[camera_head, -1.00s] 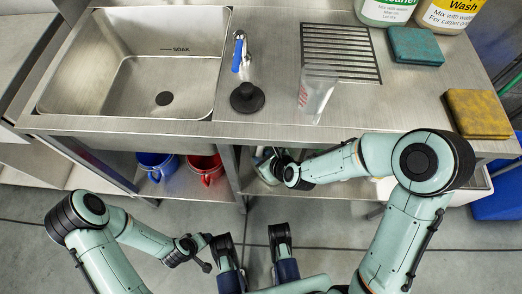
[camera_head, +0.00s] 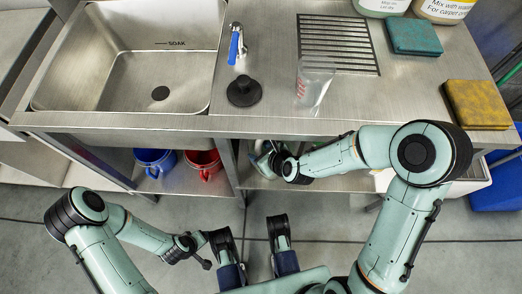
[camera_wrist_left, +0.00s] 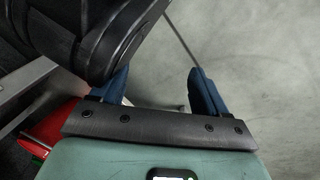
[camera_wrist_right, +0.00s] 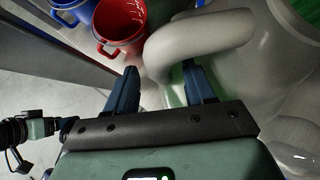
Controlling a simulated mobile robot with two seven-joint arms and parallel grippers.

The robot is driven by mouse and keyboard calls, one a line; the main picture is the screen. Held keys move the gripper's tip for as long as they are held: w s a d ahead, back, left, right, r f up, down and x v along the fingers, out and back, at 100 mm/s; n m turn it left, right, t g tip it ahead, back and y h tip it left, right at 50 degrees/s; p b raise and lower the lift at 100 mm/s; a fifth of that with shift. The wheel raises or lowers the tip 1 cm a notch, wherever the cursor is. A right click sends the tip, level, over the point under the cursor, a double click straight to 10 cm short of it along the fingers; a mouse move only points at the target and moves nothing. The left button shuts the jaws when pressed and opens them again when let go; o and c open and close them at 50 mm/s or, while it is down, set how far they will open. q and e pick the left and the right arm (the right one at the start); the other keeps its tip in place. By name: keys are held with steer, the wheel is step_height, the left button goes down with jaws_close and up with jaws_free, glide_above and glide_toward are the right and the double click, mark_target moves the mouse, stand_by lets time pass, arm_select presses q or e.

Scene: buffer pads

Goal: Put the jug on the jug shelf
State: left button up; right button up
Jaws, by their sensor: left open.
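A large pale, translucent jug with a thick curved handle (camera_wrist_right: 195,38) and green on its body fills the right of the right wrist view. In the head view only a pale and green bit of it (camera_head: 264,162) shows on the lower shelf, under the counter edge. My right gripper (camera_wrist_right: 158,78) is at the handle, one finger on each side, the right one inside the loop; the fingers are partly closed with the handle between them. My left gripper (camera_wrist_left: 160,82) is open and empty above the floor, away from the jug.
A clear measuring jug (camera_head: 313,88) stands on the counter near a black plug (camera_head: 243,92). A metal leg (camera_head: 231,165) divides the lower shelf.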

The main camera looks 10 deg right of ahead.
steer(key=shift+r, duration=0.2)
arm_select(q)
steer(key=shift+t, duration=0.7)
steer(key=w+r+p, duration=0.1)
steer(key=w+r, duration=0.1)
steer(key=r, duration=0.1)
steer(key=w+d+r+p, duration=0.1)
steer(key=shift+w+d+r+p, duration=0.1)
steer(key=shift+w+r+p, duration=0.15)
steer(key=shift+r+p, duration=0.05)
arm_select(e)
steer(key=v, duration=0.7)
arm_select(q)
steer(key=shift+s, duration=0.1)
arm_select(e)
steer(key=shift+s+d+r, duration=0.15)
steer(key=shift+s, duration=0.05)
